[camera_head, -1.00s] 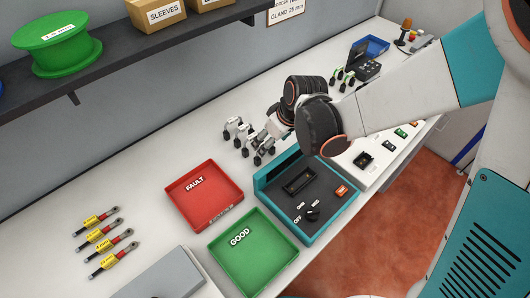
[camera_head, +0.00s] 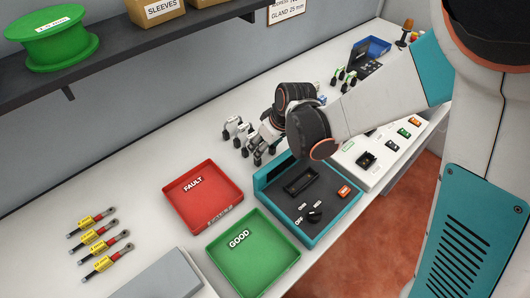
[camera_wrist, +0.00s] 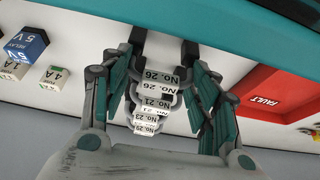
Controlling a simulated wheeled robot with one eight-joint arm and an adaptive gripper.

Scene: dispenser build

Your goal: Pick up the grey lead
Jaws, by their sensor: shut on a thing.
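Several pale grey looped leads with black plug ends (camera_head: 237,130) stand in a row on the bench, left of the teal-edged unit in the head view. My gripper (camera_head: 270,130) is low at the right end of this row, and my wrist hides part of it. In the wrist view my gripper (camera_wrist: 163,68) has its teal fingers either side of a grey lead with a white "No. 26" tag (camera_wrist: 160,78) and is shut on it. Its black plug ends point up in the picture. More numbered tags line up behind it. Whether the lead is clear of the bench cannot be told.
A red FAULT tray (camera_head: 203,215) and a green GOOD tray (camera_head: 255,262) stand left of the teal-edged unit (camera_head: 318,228). Yellow-tagged tools (camera_head: 100,240) lie at the left. A shelf (camera_head: 120,52) overhangs the back. Bare bench lies left of the FAULT tray.

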